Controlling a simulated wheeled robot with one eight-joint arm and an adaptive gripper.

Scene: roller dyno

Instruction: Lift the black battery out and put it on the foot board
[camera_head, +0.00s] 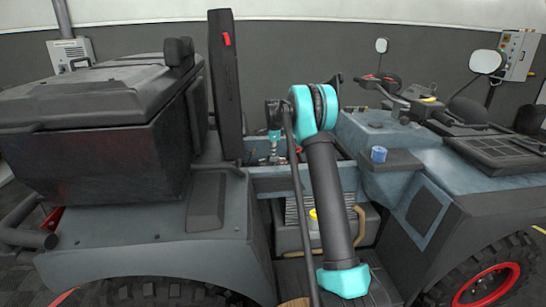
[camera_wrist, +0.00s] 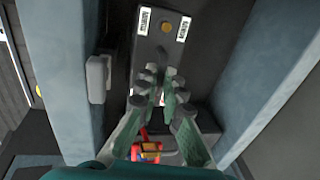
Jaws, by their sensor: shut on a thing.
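The black battery (camera_wrist: 158,48) is a dark box with two white labels and a round yellowish spot, seen from above in the wrist view. It sits between the blue-grey walls of a bay. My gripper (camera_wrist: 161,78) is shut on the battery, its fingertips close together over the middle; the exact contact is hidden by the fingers. In the head view my gripper (camera_head: 273,150) reaches down into the bay behind my arm, and I cannot make out the battery there. The foot board (camera_head: 385,285) seems to be the dark ribbed floor low between the seat side and the front body.
Blue-grey frame walls (camera_wrist: 252,85) flank the bay closely. A grey block (camera_wrist: 98,78) stands left of the battery. The upright black seat panel (camera_head: 226,85) stands left of my arm; a blue cap (camera_head: 378,154) is at right.

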